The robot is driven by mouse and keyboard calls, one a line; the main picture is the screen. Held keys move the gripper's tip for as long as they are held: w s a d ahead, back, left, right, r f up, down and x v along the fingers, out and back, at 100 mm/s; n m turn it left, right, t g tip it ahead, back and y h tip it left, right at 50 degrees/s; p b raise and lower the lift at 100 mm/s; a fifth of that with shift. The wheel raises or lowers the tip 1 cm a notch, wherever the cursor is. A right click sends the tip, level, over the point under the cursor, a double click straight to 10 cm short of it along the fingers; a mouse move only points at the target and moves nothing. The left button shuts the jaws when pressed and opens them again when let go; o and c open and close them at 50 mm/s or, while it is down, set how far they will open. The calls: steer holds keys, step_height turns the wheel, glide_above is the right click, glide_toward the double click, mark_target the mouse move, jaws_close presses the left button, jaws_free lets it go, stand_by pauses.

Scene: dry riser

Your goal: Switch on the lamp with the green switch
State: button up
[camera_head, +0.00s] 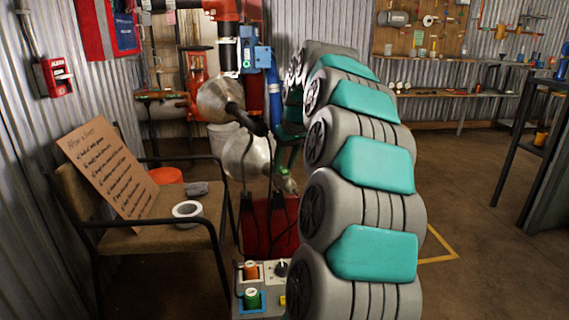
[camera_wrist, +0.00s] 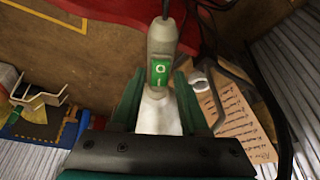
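In the wrist view, a pale grey switch body (camera_wrist: 163,40) with a green rocker (camera_wrist: 160,73) marked O and I lies just beyond my fingertips. A dark cord leaves its far end. My gripper (camera_wrist: 158,95) is open, its dark green fingers on either side of a bright whitish part below the switch; contact is not clear. In the head view, two silver lamp shades show, an upper one (camera_head: 213,100) and a lower one (camera_head: 242,155). A small grey-green part (camera_head: 287,184) sits at the lower shade's right. My arm hides most of the gripper there.
A wooden chair (camera_head: 150,240) on the left holds a cardboard sign (camera_head: 108,172) and a tape roll (camera_head: 187,209). A box (camera_head: 274,290) with orange and green knobs stands low beside my arm. Cords hang near the lamps. The floor at right is free.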

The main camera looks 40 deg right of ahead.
jaws_close()
steer(key=shift+w+r+g+p, duration=0.15)
steer(key=shift+g+p, duration=0.15)
steer(key=shift+p, duration=0.55)
steer(key=shift+w+g+p, duration=0.1)
steer(key=shift+g+p, duration=0.2)
steer(key=shift+g, duration=0.2)
steer(key=shift+o, duration=1.3)
jaws_free()
steer(key=v, duration=0.7)
steer(key=shift+r, duration=0.3)
